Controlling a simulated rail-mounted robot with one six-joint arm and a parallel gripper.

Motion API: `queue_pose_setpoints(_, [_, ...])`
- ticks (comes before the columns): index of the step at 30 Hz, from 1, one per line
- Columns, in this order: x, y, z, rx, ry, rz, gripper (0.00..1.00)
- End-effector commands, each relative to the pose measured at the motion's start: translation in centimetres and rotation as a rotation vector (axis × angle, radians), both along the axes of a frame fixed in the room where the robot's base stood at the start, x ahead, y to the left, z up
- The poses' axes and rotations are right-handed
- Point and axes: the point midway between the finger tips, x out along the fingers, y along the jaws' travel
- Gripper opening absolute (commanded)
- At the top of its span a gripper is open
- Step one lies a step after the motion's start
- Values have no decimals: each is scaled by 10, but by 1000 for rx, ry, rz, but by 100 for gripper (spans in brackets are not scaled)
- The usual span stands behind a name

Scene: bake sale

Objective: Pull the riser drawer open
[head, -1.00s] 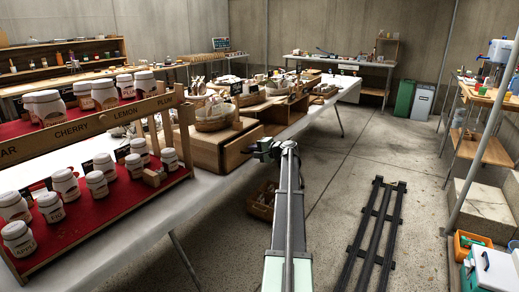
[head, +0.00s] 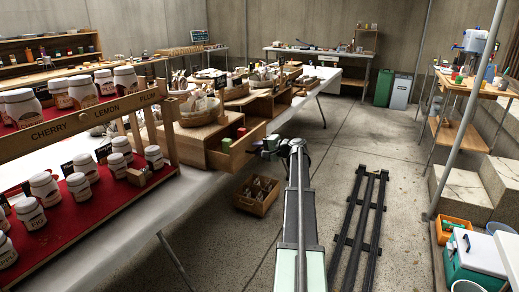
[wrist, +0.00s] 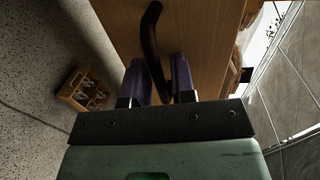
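The wooden riser (head: 192,146) stands on the white table in the head view. Its drawer (head: 240,152) sticks out toward the aisle on the right, and a green and a red item (head: 242,132) show inside it. My gripper (head: 268,148) is at the drawer's front. In the wrist view, the drawer's wooden front (wrist: 205,30) fills the upper middle. Its dark curved handle (wrist: 151,35) runs down between the purple-padded fingers of my gripper (wrist: 162,82), which appear closed on it. The handle's lower end is partly hidden by the fingers.
A wooden crate (head: 258,196) of bottles sits on the floor below the drawer. The jar rack (head: 95,128) stands at the left of the table. Dark floor rails (head: 358,225) lie to the right, with open concrete floor around them.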

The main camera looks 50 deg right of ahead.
Motion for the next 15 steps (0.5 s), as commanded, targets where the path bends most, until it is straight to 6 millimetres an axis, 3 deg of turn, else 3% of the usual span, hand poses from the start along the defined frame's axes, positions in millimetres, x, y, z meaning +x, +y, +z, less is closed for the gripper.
queue_pose_setpoints(10, [-2,0,1,0,0,0,33])
queue_pose_setpoints(15, [-26,-7,8,1,0,-1,33])
